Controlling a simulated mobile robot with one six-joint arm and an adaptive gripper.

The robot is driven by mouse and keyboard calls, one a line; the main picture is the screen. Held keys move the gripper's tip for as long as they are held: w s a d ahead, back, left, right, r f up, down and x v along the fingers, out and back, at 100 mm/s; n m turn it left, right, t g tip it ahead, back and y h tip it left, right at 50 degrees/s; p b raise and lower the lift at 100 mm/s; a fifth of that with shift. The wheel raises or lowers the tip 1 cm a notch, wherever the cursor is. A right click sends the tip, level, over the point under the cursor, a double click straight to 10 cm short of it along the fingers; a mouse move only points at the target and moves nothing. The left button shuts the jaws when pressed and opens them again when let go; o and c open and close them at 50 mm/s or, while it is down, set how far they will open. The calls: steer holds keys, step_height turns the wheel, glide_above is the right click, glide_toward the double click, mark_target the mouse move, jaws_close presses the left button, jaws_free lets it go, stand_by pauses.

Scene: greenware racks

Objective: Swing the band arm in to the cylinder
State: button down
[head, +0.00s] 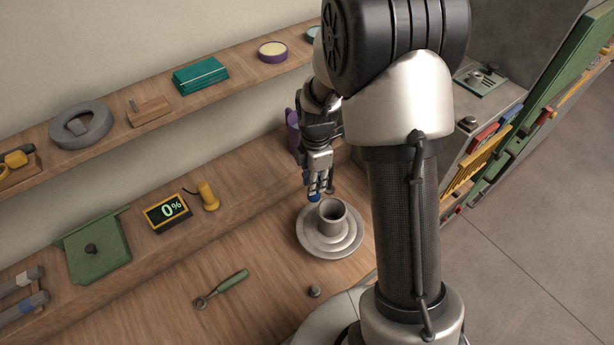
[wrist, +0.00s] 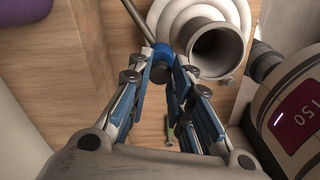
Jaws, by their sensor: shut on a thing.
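The grey hollow cylinder (head: 332,218) stands upright on a round stepped wheel (head: 316,243) on the bench. In the wrist view the cylinder (wrist: 218,48) shows its open mouth, right of my fingertips. The band arm (wrist: 138,22) is a thin metal rod coming from the top, with a dark blue knob (wrist: 162,72) at its end. My gripper (head: 319,193) is shut on the band arm at this knob, just behind the cylinder in the head view. In the wrist view the knob is apart from the cylinder. My fingers hide part of the knob.
A purple object (head: 292,130) stands close behind my gripper. A green-handled tool (head: 228,287) and a small dark knob (head: 314,291) lie on the bench in front.

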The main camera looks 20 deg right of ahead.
steer(key=shift+s+d+n, duration=0.3)
steer(key=shift+d+n, duration=0.05)
steer(key=shift+n, duration=0.05)
steer(key=c, duration=1.4)
jaws_free()
step_height(320, 180, up, 12)
